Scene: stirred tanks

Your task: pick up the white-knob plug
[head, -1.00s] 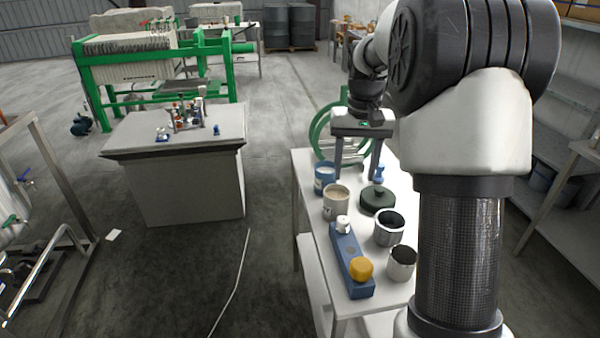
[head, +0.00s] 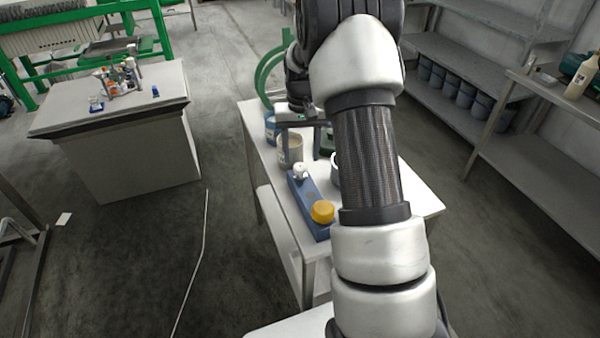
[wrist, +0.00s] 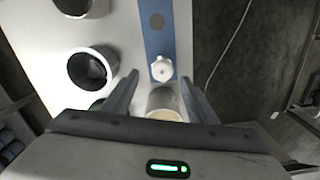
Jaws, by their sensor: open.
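The white-knob plug (head: 300,172) stands upright at the far end of a blue block (head: 309,196) on the white table. In the wrist view the white knob (wrist: 162,69) shows ahead of my fingertips, between their lines, on the blue block (wrist: 180,35). My gripper (head: 301,142) is open and empty, above the far part of the table, just beyond the plug. In the wrist view my gripper (wrist: 160,92) has its two fingers spread wide, with a beige-filled cup (wrist: 166,103) below and between them. Nothing hides the knob in either view.
A yellow knob (head: 322,211) sits on the block's near end. A dark-mouthed metal cup (wrist: 93,68) stands beside the block.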

